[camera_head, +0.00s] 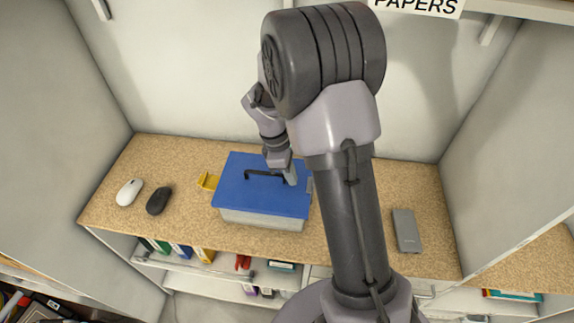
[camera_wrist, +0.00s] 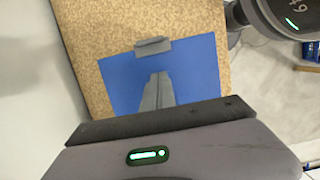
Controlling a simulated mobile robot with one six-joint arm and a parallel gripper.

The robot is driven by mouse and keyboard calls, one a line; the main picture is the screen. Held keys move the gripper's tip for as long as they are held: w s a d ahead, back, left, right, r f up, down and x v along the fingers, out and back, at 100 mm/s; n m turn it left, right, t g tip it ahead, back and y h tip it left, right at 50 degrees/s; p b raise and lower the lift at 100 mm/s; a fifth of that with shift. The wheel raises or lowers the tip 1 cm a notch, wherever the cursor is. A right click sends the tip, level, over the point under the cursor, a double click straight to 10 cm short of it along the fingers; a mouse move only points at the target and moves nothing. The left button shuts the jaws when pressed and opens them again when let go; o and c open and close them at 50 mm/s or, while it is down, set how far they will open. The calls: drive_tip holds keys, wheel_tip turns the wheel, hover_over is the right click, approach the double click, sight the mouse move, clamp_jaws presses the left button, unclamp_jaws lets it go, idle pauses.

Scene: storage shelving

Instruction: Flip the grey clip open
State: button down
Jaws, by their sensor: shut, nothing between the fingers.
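A grey box (camera_head: 262,218) with a blue lid (camera_head: 235,195) and a black handle (camera_head: 262,174) stands on the counter. The grey clip (camera_head: 310,186) is at the lid's right edge, and it shows in the wrist view (camera_wrist: 153,46) at the blue lid's far edge. I cannot tell for certain whether it is latched. A yellow clip (camera_head: 208,181) sticks outward from the box's left side. My gripper (camera_head: 291,180) is over the lid's right part, just left of the grey clip. Its fingers are together and empty, pointing toward the clip in the wrist view (camera_wrist: 159,78).
A white mouse (camera_head: 129,192) and a black mouse (camera_head: 158,201) lie left of the box. A grey flat device (camera_head: 406,230) lies to the right. Binders (camera_head: 180,250) stand on the shelf below. White walls enclose the counter at the back and sides.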

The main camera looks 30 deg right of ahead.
drive_tip(key=shift+s+d+r, duration=0.1)
drive_tip(key=shift+s+d, duration=0.45)
drive_tip(key=shift+d, duration=0.3)
drive_tip(key=shift+s+d, duration=0.55)
drive_tip(key=shift+d, duration=0.25)
drive_tip(key=shift+s+d, duration=0.1)
